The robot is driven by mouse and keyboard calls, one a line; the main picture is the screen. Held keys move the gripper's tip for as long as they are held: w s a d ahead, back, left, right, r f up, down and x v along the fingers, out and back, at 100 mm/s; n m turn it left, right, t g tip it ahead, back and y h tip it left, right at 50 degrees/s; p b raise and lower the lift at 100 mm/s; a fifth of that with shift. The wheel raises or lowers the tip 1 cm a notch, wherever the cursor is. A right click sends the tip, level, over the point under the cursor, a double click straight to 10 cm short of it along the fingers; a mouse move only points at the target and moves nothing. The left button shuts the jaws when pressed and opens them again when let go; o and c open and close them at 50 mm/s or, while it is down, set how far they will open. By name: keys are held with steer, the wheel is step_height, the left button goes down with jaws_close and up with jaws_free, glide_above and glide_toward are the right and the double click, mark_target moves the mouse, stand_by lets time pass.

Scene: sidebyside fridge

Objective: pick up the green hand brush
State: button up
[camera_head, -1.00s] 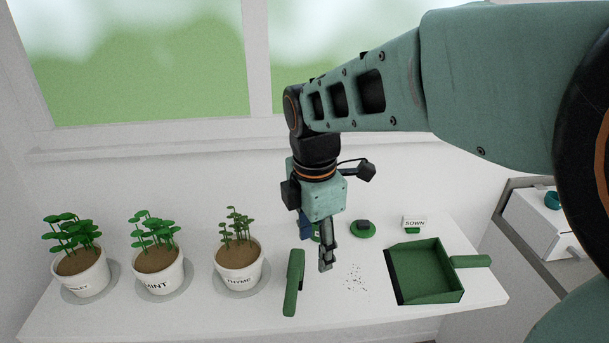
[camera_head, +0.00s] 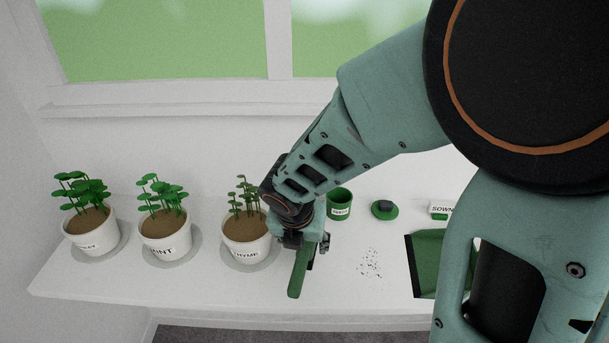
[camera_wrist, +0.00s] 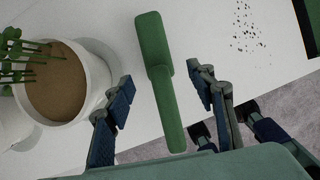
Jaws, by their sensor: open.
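The green hand brush (camera_head: 299,272) lies on the white shelf, beside the thyme pot. In the head view my gripper (camera_head: 302,250) is over its far part and hides it there. In the wrist view the brush (camera_wrist: 160,80) runs between the two fingers of my gripper (camera_wrist: 160,88), with a gap on each side. The fingers are open and hold nothing. I cannot tell how far above the shelf the fingertips are.
The thyme pot (camera_head: 246,240) stands close to my left finger. The mint pot (camera_head: 165,234) and another herb pot (camera_head: 92,230) stand further left. Dark specks (camera_head: 370,263), a green dustpan (camera_head: 427,265), a green cup (camera_head: 340,204) and a green disc (camera_head: 384,210) are to the right.

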mark_target(304, 249)
steer(key=b+x, duration=0.1)
steer(key=x, duration=0.4)
steer(key=shift+s+a+f+b, duration=0.1)
steer(key=shift+f+b, duration=0.3)
steer(key=shift+f, duration=0.05)
steer(key=c, duration=1.3)
steer(key=shift+r, duration=0.1)
steer(key=shift+c, duration=0.2)
